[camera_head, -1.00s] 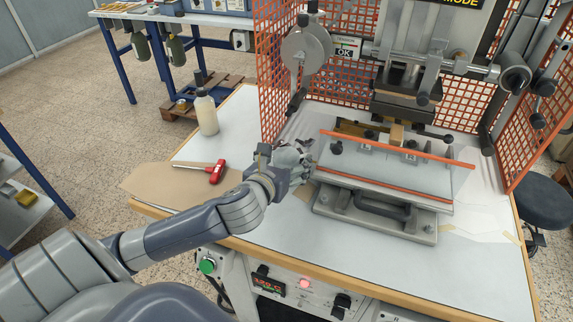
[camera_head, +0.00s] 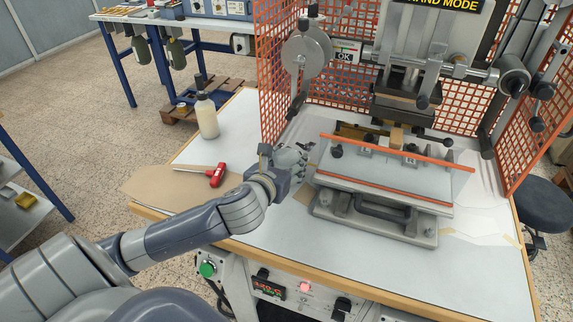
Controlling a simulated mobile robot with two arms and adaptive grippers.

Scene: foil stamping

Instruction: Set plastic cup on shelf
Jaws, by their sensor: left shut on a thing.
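My left gripper (camera_head: 294,158) is over the white worktop, just left of the press's lower fixture. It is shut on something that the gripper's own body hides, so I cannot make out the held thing. I see no plastic cup clearly anywhere in view. A grey shelf unit (camera_head: 14,232) with a blue post stands at the far left edge, with a yellow item on it. My right gripper is not in view.
The stamping press (camera_head: 415,75) with its flat fixture (camera_head: 375,185) fills the right, between orange mesh guards (camera_head: 275,70). A black stool (camera_head: 540,200) stands right.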

